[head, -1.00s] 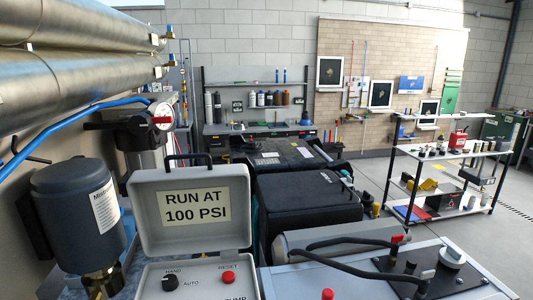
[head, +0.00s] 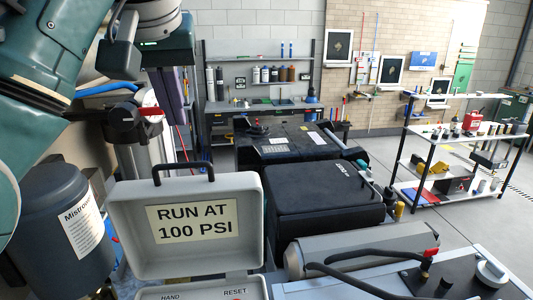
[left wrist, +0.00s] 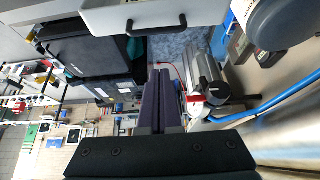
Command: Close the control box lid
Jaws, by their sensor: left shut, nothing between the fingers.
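The control box (head: 200,292) is grey, at the bottom of the head view, with only its top strip of controls showing. Its lid (head: 125,225) stands open and upright, with a "RUN AT 100 PSI" label and a dark handle (head: 183,168) on its top edge. The lid also shows at the top of the left wrist view (left wrist: 165,14), with its handle pointing down in the picture. My left gripper (head: 180,145) is shut and empty, its purple fingers pointing down above and beyond the lid, apart from it. The fingers also show in the left wrist view (left wrist: 160,75). My right gripper is not in view.
A dark blue cylinder (head: 50,215) stands left of the lid. A valve with a red lever (head: 140,118) sits behind it. A black case (head: 325,195) lies right of the lid, and a panel with black hoses (head: 440,280) is at lower right.

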